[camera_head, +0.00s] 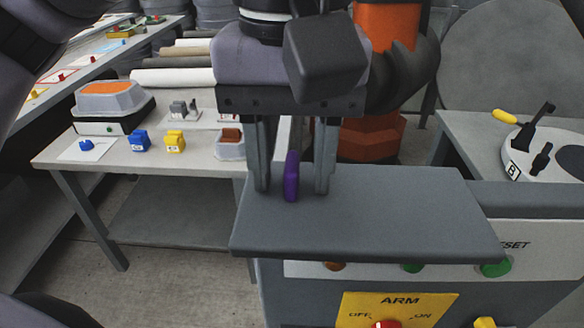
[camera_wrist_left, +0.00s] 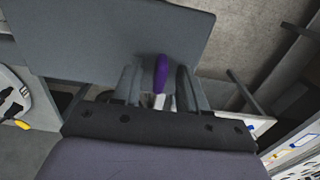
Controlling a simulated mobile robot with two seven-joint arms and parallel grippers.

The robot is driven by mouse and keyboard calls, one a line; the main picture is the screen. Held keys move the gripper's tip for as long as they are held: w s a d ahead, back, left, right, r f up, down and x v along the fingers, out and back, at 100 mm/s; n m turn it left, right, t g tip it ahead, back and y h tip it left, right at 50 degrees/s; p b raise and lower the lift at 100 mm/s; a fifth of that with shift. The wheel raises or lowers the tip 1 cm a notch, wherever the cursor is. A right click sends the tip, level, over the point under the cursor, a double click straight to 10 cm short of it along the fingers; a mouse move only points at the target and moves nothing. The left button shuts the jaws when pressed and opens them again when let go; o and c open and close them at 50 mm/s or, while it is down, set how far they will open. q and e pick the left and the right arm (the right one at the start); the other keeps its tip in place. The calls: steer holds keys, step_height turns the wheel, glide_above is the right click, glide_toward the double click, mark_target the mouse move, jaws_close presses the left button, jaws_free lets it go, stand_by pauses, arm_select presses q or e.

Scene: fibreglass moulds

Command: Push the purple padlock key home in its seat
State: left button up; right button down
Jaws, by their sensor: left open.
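The purple padlock key (camera_head: 291,176) stands upright between the two fingers of my left gripper (camera_head: 293,190), above or on the grey top of a control box (camera_head: 400,215). In the head view there are gaps between the key and both fingers, so the gripper is open around it. The key also shows in the left wrist view (camera_wrist_left: 161,74), between the fingers of the left gripper (camera_wrist_left: 158,92). The key's seat cannot be made out, and I cannot tell how deep the key sits. My right gripper is not in view.
The box front has a yellow ARM switch plate (camera_head: 398,308) and a green RESET button (camera_head: 495,268). A table (camera_head: 60,160) with small blue and yellow blocks stands at left. A bench (camera_head: 470,135) with a round white fixture (camera_head: 515,165) is at right.

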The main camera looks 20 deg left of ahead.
mark_target(293, 159)
arm_select(q)
jaws_close()
step_height(293, 159, up, 9)
steer(key=shift+f+p, duration=0.2)
steer(key=shift+p, duration=0.4)
step_height(293, 159, up, 12)
steer(key=p, duration=0.4)
steer(key=shift+f+p, duration=0.25)
steer(key=shift+p, duration=0.1)
